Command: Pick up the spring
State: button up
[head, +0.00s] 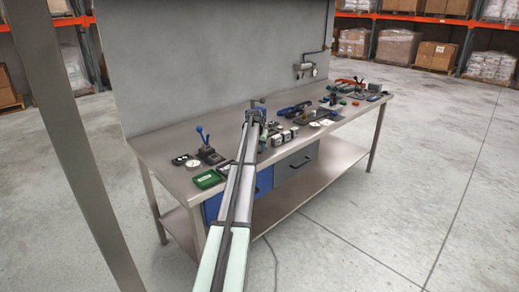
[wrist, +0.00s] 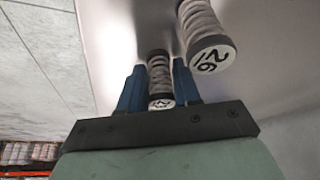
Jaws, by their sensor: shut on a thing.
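A grey coil spring (wrist: 159,74) with dark end caps and a pale marked end face stands between the two blue fingers of my gripper (wrist: 157,80) in the wrist view. The fingers are shut on it, one on each side. A larger, similar spring (wrist: 203,30) with a black cap and a white face marked with black figures is just to the right, apart from the fingers. In the head view my gripper (head: 255,116) is over the middle of the workbench, and my arm hides the held spring. I cannot tell whether it touches the bench.
Several small metal parts (head: 285,137) and tools crowd the right. A grey back panel (head: 200,60) rises behind. Bare bench lies at the back left.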

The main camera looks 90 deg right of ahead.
jog(key=c, duration=0.3)
